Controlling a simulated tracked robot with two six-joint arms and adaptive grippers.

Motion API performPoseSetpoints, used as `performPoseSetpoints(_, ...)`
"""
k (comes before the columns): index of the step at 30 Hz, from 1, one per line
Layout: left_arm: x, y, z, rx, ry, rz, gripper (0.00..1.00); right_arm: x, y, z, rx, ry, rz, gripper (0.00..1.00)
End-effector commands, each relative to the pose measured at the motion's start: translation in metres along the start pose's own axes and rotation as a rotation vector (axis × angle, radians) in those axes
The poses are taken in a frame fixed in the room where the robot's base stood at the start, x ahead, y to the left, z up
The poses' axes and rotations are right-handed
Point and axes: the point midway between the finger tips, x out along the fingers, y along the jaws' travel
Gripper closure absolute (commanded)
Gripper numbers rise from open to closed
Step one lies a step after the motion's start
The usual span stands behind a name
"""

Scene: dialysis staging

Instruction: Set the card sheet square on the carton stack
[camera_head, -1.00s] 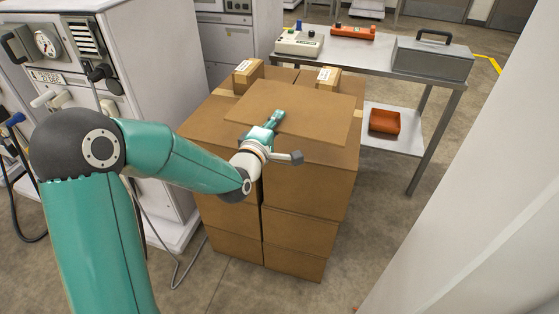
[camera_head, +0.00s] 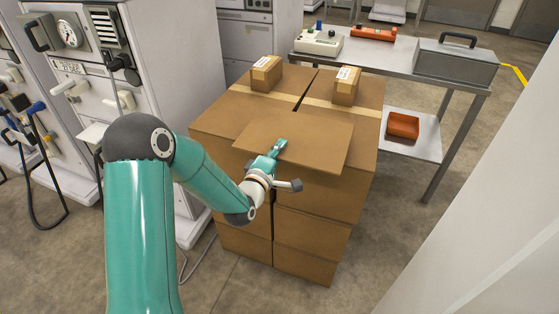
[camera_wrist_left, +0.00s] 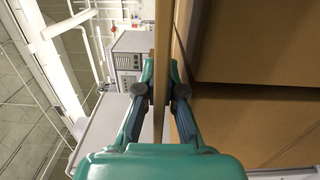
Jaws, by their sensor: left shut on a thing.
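The card sheet (camera_head: 300,138) is a flat brown panel over the front part of the carton stack (camera_head: 215,117) in the head view. Its near edge reaches past the stack's front edge, and its sides look turned a little against the stack. I cannot tell whether it touches the cartons. My left gripper (camera_head: 280,147) is shut on the sheet's near edge. In the left wrist view, the gripper's fingers (camera_wrist_left: 161,90) pinch the sheet (camera_wrist_left: 161,55), seen edge-on, with cartons (camera_wrist_left: 235,120) to the right. My right gripper is not in view.
Two small labelled boxes, left (camera_head: 266,75) and right (camera_head: 346,88), stand on the stack's rear. A metal table (camera_head: 385,62) behind right carries a grey case (camera_head: 456,62) and devices; an orange tray (camera_head: 403,127) sits on its lower shelf. A white machine (camera_head: 180,60) stands left.

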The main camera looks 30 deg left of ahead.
Motion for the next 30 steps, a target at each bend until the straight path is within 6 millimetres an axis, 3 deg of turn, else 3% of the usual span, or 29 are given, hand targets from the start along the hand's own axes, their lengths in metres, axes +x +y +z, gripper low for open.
performPoseSetpoints(12, -0.001, -0.042, -0.001, 0.0, 0.001, 0.001, 1.0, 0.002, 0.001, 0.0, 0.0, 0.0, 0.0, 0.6)
performPoseSetpoints(24, -0.001, -0.046, -0.002, 0.0, 0.002, 0.002, 1.0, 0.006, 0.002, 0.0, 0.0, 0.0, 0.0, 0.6)
performPoseSetpoints(25, -0.001, -0.045, -0.001, 0.0, 0.002, 0.002, 0.88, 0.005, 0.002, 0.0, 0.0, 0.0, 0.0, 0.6)
performPoseSetpoints(27, -0.001, -0.044, -0.001, 0.0, 0.002, 0.002, 0.76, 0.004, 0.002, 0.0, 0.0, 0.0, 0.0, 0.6)
performPoseSetpoints(30, -0.001, -0.044, -0.001, 0.0, 0.002, 0.001, 0.68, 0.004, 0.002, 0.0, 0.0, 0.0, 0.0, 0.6)
